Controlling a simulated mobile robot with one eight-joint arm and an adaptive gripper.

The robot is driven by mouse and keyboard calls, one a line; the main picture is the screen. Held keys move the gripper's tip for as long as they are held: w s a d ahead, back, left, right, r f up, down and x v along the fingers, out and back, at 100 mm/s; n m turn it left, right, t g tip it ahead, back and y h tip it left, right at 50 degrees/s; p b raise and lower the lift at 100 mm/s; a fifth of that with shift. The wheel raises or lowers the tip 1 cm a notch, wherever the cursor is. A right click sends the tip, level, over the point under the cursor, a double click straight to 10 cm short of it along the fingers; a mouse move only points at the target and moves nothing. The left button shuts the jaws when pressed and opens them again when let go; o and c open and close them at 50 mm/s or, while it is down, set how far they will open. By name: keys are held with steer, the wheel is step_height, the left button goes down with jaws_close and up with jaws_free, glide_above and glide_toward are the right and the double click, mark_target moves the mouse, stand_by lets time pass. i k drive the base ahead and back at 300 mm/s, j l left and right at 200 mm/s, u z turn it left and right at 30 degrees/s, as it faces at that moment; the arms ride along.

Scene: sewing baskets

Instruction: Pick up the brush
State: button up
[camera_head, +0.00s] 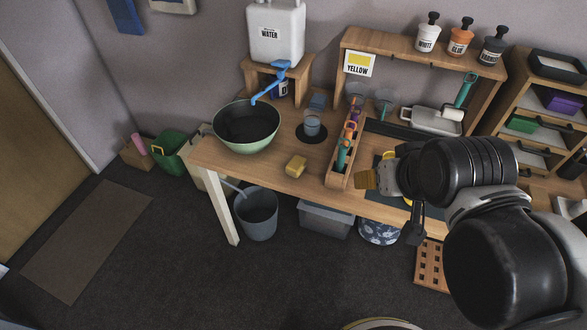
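No loose brush shows plainly. A narrow wooden caddy (333,178) on the workbench holds several upright tools with teal, orange and purple handles (346,142); some may be brushes, but their heads are too small to tell. My gripper (378,178) is over the bench just right of the caddy, pointing left. An ochre block shape shows at its tip; I cannot tell if it is part of the gripper or something held. Whether the fingers are open or shut is unclear. My arm hides the bench's right part.
On the wooden bench (262,168) are a green bowl (247,143), a yellow sponge (296,166), a glass cup (312,123) and a roller tray (432,121). A shelf with bottles (460,40) stands behind. A bucket (257,215) is below. Bench front between bowl and caddy is mostly free.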

mark_target(342, 149)
steer(key=i+j+u, duration=0.15)
steer(key=u, duration=0.25)
steer(key=i+u, duration=0.25)
steer(key=u, duration=0.2)
